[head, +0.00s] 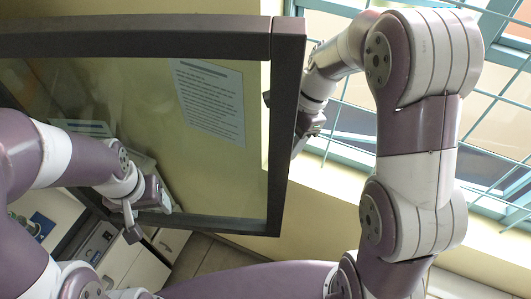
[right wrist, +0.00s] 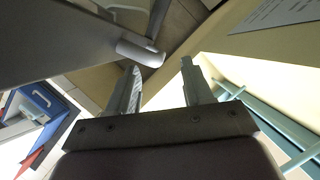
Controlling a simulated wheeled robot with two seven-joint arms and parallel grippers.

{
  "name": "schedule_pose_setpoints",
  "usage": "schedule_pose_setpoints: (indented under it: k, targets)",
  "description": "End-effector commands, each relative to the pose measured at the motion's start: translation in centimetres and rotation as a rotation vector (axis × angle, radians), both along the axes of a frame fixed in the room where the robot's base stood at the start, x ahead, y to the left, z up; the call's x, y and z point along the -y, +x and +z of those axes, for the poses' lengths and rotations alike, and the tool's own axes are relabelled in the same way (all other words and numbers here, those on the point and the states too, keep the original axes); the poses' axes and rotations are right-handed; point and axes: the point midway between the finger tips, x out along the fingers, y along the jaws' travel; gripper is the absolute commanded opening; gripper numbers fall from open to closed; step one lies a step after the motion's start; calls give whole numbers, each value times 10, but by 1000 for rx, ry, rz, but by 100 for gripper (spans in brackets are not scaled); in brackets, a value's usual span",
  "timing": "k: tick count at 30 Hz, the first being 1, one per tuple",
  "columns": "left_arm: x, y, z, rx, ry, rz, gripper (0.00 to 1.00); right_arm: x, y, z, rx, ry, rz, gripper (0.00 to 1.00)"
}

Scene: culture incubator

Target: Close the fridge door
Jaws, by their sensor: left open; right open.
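The fridge door (head: 287,110) stands open across the head view, a dark frame around a clear pane with a paper sheet showing through it. My left gripper (head: 131,222) is open and empty near the lower left part of the door frame; I cannot tell whether it touches. My right gripper is partly hidden behind the door's right frame edge in the head view. In the right wrist view my right gripper (right wrist: 162,85) is open with nothing between its fingers. A grey panel, probably the door, with a pale rounded end (right wrist: 140,53) lies just beyond the fingers.
A window with teal bars (head: 345,110) is at the right, close to my right arm. A yellowish wall and a printed sheet (head: 208,100) are behind the door. White cabinets (head: 135,268) stand at the lower left. Tiled floor shows below the door.

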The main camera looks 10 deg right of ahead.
Motion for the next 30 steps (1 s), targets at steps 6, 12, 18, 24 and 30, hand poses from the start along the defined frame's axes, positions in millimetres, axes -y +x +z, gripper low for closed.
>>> schedule_pose_setpoints:
  k: [6,12,18,24,30]
  targets:
    - [0,0,-57,-1,0,0,66,-16,-8,-57,-7,0,2,44]
    - [0,0,-38,0,0,0,66,-24,-11,-65,-9,-1,0,44]
    - [0,0,-39,-1,0,0,66,-25,-10,-68,-6,-1,0,44]
    - [0,0,-39,-1,0,0,66,-24,-10,-68,-5,-1,0,0]
    - [0,0,-39,-1,0,0,66,-25,-10,-68,-6,-1,-3,0]
